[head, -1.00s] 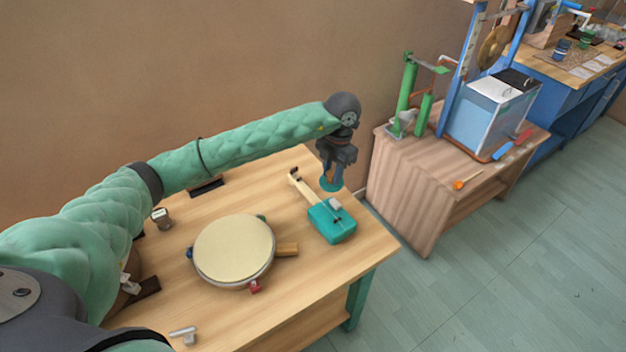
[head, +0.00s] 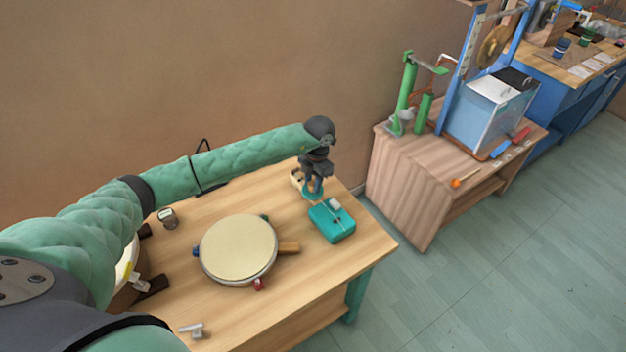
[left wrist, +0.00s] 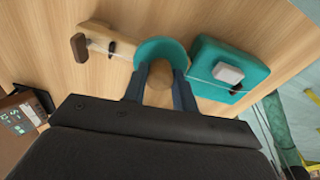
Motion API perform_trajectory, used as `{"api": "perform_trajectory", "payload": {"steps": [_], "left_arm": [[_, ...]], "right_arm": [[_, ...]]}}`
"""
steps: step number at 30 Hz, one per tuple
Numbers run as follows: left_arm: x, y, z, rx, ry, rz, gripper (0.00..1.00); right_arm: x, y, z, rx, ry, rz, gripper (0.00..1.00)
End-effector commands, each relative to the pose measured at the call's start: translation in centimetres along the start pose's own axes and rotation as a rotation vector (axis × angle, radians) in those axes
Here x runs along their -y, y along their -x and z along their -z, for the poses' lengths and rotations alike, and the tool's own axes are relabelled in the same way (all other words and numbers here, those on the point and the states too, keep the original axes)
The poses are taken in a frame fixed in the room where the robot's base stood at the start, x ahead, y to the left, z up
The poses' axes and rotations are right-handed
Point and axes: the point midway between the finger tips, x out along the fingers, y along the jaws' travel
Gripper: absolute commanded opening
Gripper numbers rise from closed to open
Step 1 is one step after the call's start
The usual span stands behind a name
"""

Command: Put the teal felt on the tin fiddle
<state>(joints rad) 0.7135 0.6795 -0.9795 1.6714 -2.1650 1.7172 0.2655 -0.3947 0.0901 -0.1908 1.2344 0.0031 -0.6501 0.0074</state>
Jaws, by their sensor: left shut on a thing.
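The tin fiddle is a teal box body (head: 333,223) with a light wooden neck, lying at the far right of the wooden table. In the left wrist view its teal body (left wrist: 232,66) is at right and its neck (left wrist: 110,40) at upper left. My left gripper (head: 313,188) is above the neck, next to the body, and is shut on the teal felt (head: 314,194). The felt is a round teal piece (left wrist: 160,50) that covers part of the neck in the wrist view. I cannot tell whether it touches the fiddle. My right gripper is not in view.
A round drum (head: 239,249) with a wooden handle stands mid-table. A small jar (head: 167,218) and a grey metal piece (head: 193,330) lie to the left. A wooden cabinet (head: 405,190) with a blue-framed rig stands beyond a gap at right.

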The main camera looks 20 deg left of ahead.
Motion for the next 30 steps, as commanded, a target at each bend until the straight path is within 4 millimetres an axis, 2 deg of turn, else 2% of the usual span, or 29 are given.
{"api": "perform_trajectory", "payload": {"steps": [16,17,19,20,30], "left_arm": [[-0.01,-0.58,-0.08,0.000,0.000,0.000,0.05],[-0.01,-0.51,-0.06,0.000,0.000,0.000,0.33],[-0.01,-0.51,-0.06,0.000,0.000,0.000,0.47],[-0.01,-0.50,-0.06,0.000,0.000,0.000,0.49],[-0.01,-0.40,-0.05,0.001,0.000,0.000,0.49]], "right_arm": [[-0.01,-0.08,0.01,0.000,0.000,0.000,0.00],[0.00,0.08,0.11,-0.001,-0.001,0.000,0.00],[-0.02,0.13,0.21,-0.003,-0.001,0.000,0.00],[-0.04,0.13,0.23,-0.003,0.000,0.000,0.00],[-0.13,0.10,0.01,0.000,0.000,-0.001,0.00]]}}
